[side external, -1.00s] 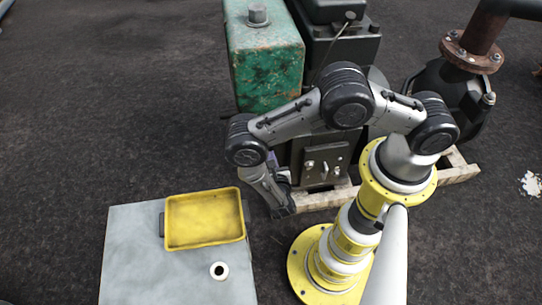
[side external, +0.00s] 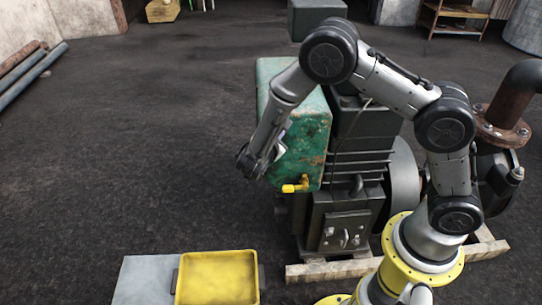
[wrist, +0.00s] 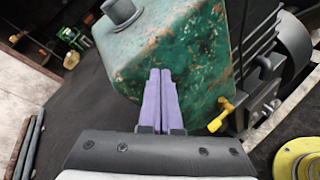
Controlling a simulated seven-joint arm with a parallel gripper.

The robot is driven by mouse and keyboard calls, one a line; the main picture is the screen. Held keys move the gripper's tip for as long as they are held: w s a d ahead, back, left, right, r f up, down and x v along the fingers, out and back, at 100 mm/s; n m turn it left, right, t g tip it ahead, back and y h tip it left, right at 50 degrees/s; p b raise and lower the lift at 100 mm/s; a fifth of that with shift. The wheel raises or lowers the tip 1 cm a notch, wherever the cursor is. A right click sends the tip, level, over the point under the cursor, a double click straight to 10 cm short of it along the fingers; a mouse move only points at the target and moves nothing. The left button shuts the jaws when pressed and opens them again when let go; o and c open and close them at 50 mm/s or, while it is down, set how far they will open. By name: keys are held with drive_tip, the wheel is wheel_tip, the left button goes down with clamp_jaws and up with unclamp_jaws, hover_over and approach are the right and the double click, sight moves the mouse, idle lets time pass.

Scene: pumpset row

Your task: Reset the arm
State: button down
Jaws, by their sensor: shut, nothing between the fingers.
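My gripper (wrist: 160,100) shows in the wrist view with its two purple fingers pressed together and nothing between them. In the side view my gripper (side external: 250,165) hangs down at the left of the green tank. The worn green tank (side external: 300,135) is part of the pump set, and in the wrist view the tank (wrist: 175,50) fills the area beyond the fingertips. I cannot tell the exact gap between the fingers and the tank.
A yellow valve handle (side external: 295,187) sticks out below the tank. The dark engine (side external: 350,160) stands beside it on a wooden skid (side external: 330,270). A yellow tray (side external: 218,280) lies on a grey table (side external: 145,280) at the front. Open floor lies to the left.

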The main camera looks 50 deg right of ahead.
drive_tip(key=s+d+r+m+g+y, duration=0.25)
drive_tip(key=s+r+m, duration=0.35)
drive_tip(key=s+r, duration=0.3)
drive_tip(key=s+d+r+m+g+y, duration=0.1)
drive_tip(key=s+d+r+m+y, duration=0.1)
drive_tip(key=s+d+r+m, duration=0.45)
drive_tip(key=s+a+r+m+t+y, duration=0.1)
drive_tip(key=s+a+m+t+y, duration=0.2)
drive_tip(key=s+a+y, duration=0.5)
drive_tip(key=shift+s+a+r, duration=0.35)
drive_tip(key=shift+s+a, duration=1.85)
drive_tip(key=shift+a, duration=1)
